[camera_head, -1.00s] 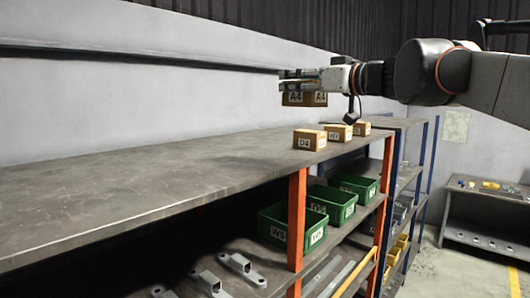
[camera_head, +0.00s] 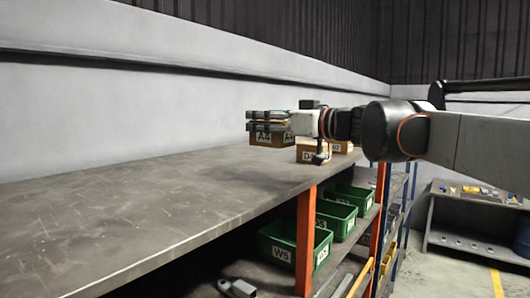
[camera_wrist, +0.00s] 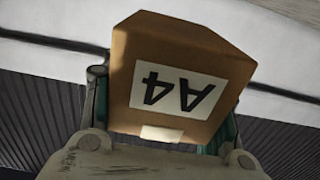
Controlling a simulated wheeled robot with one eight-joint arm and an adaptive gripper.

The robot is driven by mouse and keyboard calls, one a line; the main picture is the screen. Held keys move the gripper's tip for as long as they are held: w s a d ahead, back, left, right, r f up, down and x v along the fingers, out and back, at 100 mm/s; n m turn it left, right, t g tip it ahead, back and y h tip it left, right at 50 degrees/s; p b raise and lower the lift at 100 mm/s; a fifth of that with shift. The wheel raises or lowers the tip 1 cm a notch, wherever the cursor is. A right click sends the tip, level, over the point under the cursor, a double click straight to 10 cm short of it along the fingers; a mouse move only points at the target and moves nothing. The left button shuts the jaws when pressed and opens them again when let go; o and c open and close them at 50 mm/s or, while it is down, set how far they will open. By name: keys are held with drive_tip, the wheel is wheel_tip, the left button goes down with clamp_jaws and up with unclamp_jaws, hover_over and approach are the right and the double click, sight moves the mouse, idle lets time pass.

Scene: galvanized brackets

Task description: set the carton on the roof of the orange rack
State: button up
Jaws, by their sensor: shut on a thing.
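The carton labelled A4 (camera_head: 268,139) is a small brown box with white labels. My gripper (camera_head: 268,124) is shut on it and holds it just above the grey roof of the orange rack (camera_head: 170,195); whether its underside touches the roof I cannot tell. In the wrist view the carton (camera_wrist: 180,80) fills the space between the fingers, its A4 label upside down. The orange rack's post (camera_head: 306,240) stands below the roof's front edge.
Other brown cartons, one at the roof (camera_head: 312,156) and one behind (camera_head: 342,147), sit just right of the held carton, partly hidden by my wrist. Green bins (camera_head: 284,246) are on the shelf below. The roof's left part is bare. A wall runs along the back.

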sight(266, 136)
wheel_tip(266, 136, down, 4)
drive_tip(key=shift+w+r, duration=0.1)
drive_tip(key=shift+f, duration=1.95)
drive_tip(key=shift+f, duration=0.2)
drive_tip(key=o, duration=1.3)
drive_tip(key=shift+r, duration=0.1)
